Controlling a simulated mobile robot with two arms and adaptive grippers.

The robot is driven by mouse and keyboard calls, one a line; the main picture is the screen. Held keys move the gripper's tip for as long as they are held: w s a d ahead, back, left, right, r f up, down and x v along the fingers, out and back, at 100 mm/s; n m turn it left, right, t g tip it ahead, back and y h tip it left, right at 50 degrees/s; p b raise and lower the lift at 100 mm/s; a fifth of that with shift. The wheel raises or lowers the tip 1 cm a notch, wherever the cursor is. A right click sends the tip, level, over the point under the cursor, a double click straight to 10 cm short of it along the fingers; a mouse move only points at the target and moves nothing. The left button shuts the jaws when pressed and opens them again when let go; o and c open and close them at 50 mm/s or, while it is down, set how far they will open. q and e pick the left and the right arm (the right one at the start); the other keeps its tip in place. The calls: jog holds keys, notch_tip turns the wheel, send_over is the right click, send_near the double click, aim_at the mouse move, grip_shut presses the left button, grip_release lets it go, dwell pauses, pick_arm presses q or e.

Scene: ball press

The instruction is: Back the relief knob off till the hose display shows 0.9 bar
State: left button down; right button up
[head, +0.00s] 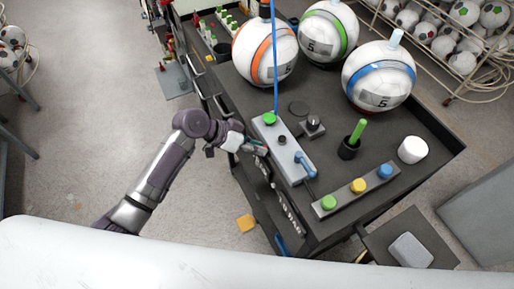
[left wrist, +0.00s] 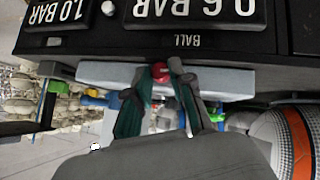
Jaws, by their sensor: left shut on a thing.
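My left gripper (head: 262,149) reaches the near left side of the pale control block (head: 285,146) on the dark bench. In the left wrist view, turned upside down, its fingers (left wrist: 161,74) are shut on a small red knob (left wrist: 160,71) at the block's edge. The knob is mostly hidden in the head view. A display marked BALL (left wrist: 195,12) seems to read 0.6 BAR. My right gripper is not in view.
The block carries a green knob (head: 269,118) and a blue lever (head: 306,165). An orange-banded ball (head: 265,50), a green-banded ball (head: 328,32) and a blue-banded ball (head: 379,75) stand behind. A button bar (head: 345,192), a green-handled tool (head: 357,132) and a white cylinder (head: 412,150) are to the right.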

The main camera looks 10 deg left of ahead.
pick_arm(q)
jog(key=shift+w+a+f+n+g+h+b, duration=0.1)
jog(key=shift+w+f+n+g+h+b, duration=0.1)
jog(key=shift+n+g+h+b, duration=0.55)
jog(key=c, duration=1)
grip_release()
jog(key=v, duration=1.2)
jog(key=shift+w+a, duration=0.1)
jog(key=shift+w, duration=0.05)
jog(key=shift+f, duration=0.1)
